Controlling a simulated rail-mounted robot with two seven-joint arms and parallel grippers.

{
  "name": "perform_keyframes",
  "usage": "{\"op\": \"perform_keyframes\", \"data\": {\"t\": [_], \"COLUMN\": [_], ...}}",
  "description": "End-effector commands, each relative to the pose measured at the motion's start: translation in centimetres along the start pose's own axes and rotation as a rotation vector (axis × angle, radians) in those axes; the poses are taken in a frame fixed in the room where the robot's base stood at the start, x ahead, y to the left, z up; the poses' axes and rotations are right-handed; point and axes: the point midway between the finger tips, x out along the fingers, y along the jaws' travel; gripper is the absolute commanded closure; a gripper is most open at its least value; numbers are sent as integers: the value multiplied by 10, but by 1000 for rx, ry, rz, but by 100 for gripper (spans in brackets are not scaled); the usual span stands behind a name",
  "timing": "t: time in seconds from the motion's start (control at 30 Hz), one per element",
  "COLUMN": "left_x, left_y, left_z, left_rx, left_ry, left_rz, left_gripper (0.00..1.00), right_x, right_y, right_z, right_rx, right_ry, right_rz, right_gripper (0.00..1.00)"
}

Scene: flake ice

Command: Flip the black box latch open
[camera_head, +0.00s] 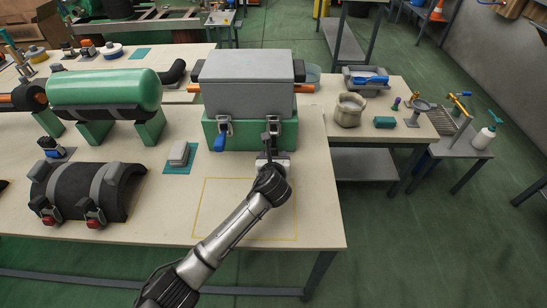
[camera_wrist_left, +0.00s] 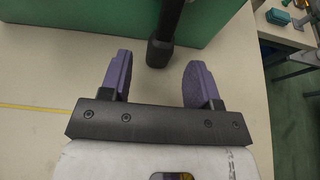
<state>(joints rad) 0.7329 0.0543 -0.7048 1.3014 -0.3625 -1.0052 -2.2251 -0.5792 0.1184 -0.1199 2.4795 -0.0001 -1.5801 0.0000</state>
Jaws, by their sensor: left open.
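A grey-lidded box (camera_head: 248,88) sits in a green base (camera_head: 247,142) on the table. Two latches show on its front: one with a blue handle (camera_head: 219,142) at left, and one with a black handle (camera_head: 273,131) at right. My left gripper (camera_head: 271,157) is just in front of the black latch; its fingers are hard to make out there. In the left wrist view, the purple fingers (camera_wrist_left: 158,68) are open and empty. The black handle (camera_wrist_left: 162,50) hangs just beyond the fingertips, between their lines, apparently apart from both. My right gripper is not in view.
A green cylinder (camera_head: 105,90) on stands and a black curved shell (camera_head: 85,192) lie to the left. A small grey block (camera_head: 179,153) is on a teal mat. A yellow outlined area (camera_head: 215,212) of the table in front is free apart from my arm above it.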

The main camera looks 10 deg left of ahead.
Motion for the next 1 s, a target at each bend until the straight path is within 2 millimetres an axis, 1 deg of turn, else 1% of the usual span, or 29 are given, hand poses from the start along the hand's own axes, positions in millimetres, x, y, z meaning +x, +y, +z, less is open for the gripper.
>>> {"op": "perform_keyframes", "data": {"t": [0.03, 0.1, 0.3, 0.47, 0.73, 1.0], "left_x": [8, 15, 27, 30, 30, 30], "left_y": [-1, 0, 0, 0, 0, 0], "left_z": [-2, -1, 0, 0, 1, 0], "left_rx": [-1, -1, 0, 0, 0, 0], "left_ry": [0, 0, 0, -1, -1, 0], "left_rz": [0, 1, 0, -1, -1, 0], "left_gripper": [44, 44, 44, 44, 44, 69], "right_x": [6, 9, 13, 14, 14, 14], "right_y": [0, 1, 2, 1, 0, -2], "right_z": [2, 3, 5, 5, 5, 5], "right_rx": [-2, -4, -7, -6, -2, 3], "right_ry": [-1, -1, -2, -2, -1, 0], "right_rz": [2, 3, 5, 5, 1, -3], "right_gripper": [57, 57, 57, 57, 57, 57]}}
